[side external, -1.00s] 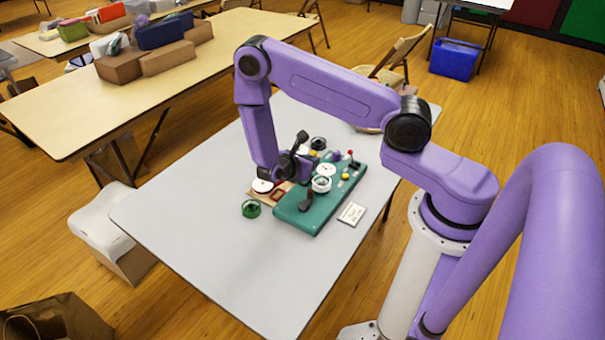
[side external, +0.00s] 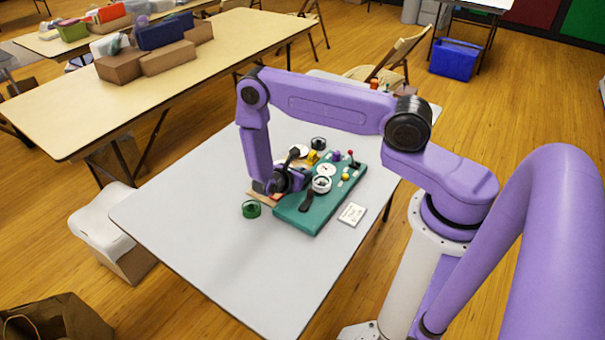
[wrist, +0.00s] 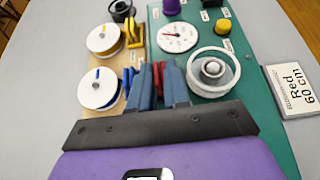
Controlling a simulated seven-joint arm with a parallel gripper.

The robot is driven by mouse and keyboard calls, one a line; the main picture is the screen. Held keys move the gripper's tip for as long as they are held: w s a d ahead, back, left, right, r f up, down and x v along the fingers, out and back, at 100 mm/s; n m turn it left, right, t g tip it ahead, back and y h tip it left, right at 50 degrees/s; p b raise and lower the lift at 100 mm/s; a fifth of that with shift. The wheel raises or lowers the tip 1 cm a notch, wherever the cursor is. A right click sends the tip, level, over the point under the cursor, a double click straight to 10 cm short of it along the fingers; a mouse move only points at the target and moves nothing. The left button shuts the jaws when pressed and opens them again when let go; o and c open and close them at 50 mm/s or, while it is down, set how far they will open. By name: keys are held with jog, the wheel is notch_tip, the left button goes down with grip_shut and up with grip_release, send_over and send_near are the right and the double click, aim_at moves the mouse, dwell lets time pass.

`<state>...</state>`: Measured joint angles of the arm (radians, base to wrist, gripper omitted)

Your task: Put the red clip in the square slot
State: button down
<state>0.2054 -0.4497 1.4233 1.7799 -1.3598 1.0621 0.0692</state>
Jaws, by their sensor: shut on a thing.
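My gripper (wrist: 158,88) is shut on the red clip (wrist: 158,71), which shows as a narrow red strip between the blue-grey fingers. In the side view my gripper (side external: 276,188) is down over the left edge of the green board (side external: 310,222). The clip is at the wooden board (wrist: 92,64) beside the green board; I cannot tell whether it is lifted. A yellow clip (wrist: 134,35) and a blue clip (wrist: 128,78) stand to its left, by two white spools. I cannot make out the square slot.
The green board carries a white dial (wrist: 177,37), a white ring with a knob (wrist: 213,70), and a yellow button (wrist: 223,27). A card reading "Red 60 cm" (wrist: 291,90) lies to the right. A green ring (side external: 251,209) lies left. The front tabletop is clear.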

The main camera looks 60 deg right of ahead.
jog(key=shift+f, duration=0.2)
jog(key=c, duration=1.4)
grip_release()
jog(key=shift+r, duration=0.2)
